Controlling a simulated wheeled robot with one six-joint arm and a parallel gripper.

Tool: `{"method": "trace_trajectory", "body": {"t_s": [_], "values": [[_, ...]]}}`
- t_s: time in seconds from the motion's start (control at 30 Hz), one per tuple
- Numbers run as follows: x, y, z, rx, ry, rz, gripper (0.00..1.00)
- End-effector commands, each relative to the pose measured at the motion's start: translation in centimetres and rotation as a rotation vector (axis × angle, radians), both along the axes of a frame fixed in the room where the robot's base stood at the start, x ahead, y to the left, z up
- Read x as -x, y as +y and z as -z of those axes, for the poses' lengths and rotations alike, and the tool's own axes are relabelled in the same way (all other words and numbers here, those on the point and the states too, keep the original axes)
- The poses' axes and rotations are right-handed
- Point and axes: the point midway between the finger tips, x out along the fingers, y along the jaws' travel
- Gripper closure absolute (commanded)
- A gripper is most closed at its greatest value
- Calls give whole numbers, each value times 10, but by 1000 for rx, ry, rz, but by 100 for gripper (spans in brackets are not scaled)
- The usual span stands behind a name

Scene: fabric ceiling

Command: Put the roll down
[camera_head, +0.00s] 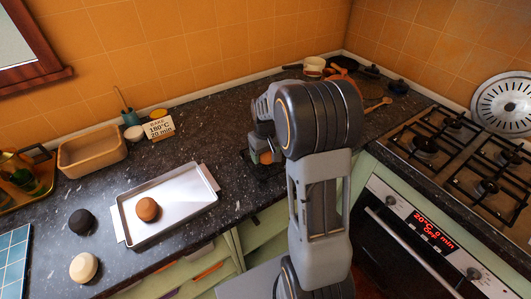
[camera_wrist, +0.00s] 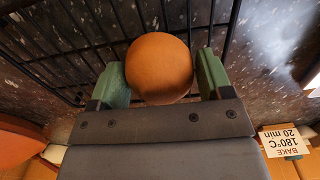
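An orange-brown roll (camera_wrist: 158,68) sits between the two green fingers of my gripper (camera_wrist: 160,75) in the wrist view, with both fingers against its sides. In the head view the roll (camera_head: 265,157) shows only in part, beside my arm. A black wire rack (camera_wrist: 185,20) lies beyond the roll in the wrist view. In the head view the rack is mostly hidden by my arm. I cannot tell whether the roll touches the rack.
A metal tray (camera_head: 190,205) holds another brown roll (camera_head: 147,209). A black roll (camera_head: 81,222) and a pale roll (camera_head: 84,267) lie left of it. A bake sign (camera_head: 160,128) and wooden box (camera_head: 92,153) stand behind. The stove (camera_head: 455,155) is at right.

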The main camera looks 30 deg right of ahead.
Motion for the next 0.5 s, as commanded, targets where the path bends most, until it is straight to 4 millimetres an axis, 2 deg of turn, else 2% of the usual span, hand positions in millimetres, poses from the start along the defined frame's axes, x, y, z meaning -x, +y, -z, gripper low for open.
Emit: {"method": "trace_trajectory", "body": {"t_s": [0.03,0.2,0.4,0.5], "values": [[0,0,0,0,0,0,23],[0,0,0,0,0,0,8],[0,0,-1,0,0,0,8],[0,0,-8,0,-1,0,8]]}}
